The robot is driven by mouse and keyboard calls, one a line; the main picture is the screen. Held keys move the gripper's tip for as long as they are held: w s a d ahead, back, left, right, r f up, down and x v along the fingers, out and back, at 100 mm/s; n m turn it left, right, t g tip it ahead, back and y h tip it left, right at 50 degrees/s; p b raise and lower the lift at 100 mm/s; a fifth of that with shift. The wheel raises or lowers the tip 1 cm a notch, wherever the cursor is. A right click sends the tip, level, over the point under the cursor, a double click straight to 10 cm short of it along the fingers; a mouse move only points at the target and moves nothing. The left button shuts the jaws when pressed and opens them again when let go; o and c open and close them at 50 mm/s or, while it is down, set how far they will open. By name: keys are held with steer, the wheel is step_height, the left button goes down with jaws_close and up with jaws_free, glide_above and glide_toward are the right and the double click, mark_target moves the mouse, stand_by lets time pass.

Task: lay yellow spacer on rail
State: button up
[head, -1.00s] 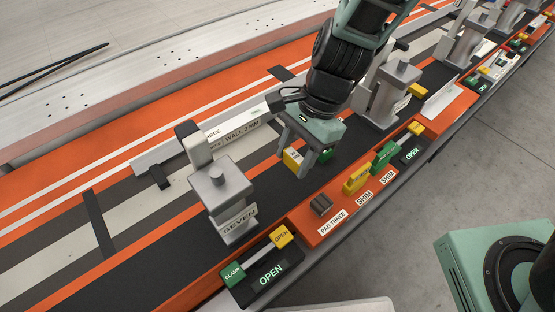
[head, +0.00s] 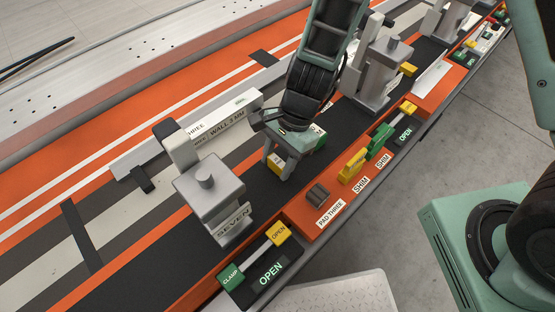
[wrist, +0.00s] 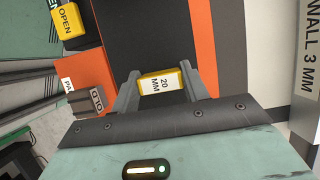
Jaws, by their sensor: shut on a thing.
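The yellow spacer (head: 274,160), marked "20 MM" on a white label, is between the fingers of my gripper (head: 277,169). In the wrist view the spacer (wrist: 162,84) sits between both fingertips, and my gripper (wrist: 160,74) is shut on it. The dark strip of the rail (head: 250,198) runs beneath, between orange bands; it also shows in the wrist view (wrist: 150,35). I cannot tell whether the spacer touches it. My gripper's body partly hides the spacer in the head view.
A grey clamp marked "SEVEN" (head: 208,190) stands to the left, another clamp (head: 380,75) behind to the right. A "WALL 3 MM" bar (head: 228,122) lies behind.

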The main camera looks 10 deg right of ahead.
steer(key=shift+f, duration=0.2)
steer(key=o, duration=1.1)
steer(key=shift+c, duration=0.2)
steer(key=shift+r, duration=0.3)
steer(key=p+v, duration=0.2)
steer(key=v, duration=1)
steer(key=s+d+r+n+t+h, duration=0.1)
steer(key=s+d+r+n, duration=0.1)
steer(key=s+r+n, duration=0.3)
steer(key=s+d+r+n+t+h, duration=0.1)
steer(key=s+r+n, duration=0.4)
steer(key=n, duration=0.9)
steer(key=s+d+h, duration=0.1)
steer(key=s, duration=0.2)
steer(key=shift+s+d, duration=0.25)
steer(key=shift+s, duration=0.1)
